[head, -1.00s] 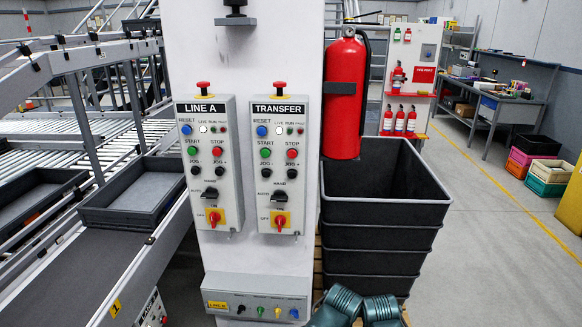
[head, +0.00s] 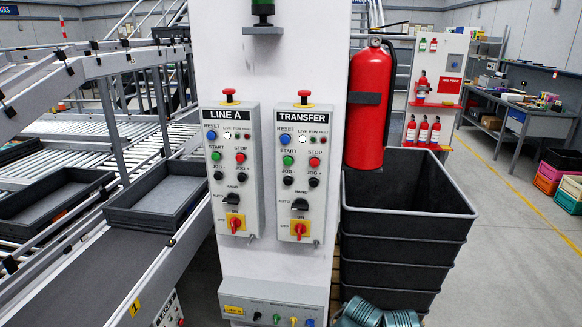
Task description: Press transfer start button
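The transfer box (head: 304,175) is a light grey control box labelled TRANSFER on a white column. Its green start button (head: 288,160) is on the left, level with a red stop button (head: 314,162). Above them are a blue reset button (head: 285,139) and small lamps, one of them lit white. Below are two black jog buttons, a black hand/auto switch (head: 300,204) and a red rotary switch on yellow (head: 299,229). A red mushroom button tops the box. Nothing covers the start button. Neither of my grippers is in view.
A similar LINE A box (head: 231,175) hangs just left. A red fire extinguisher (head: 370,108) and stacked black crates (head: 405,230) stand right of the column. Conveyors with grey trays (head: 160,196) fill the left. Teal ribbed objects (head: 375,314) show at the bottom edge. Floor is open at right.

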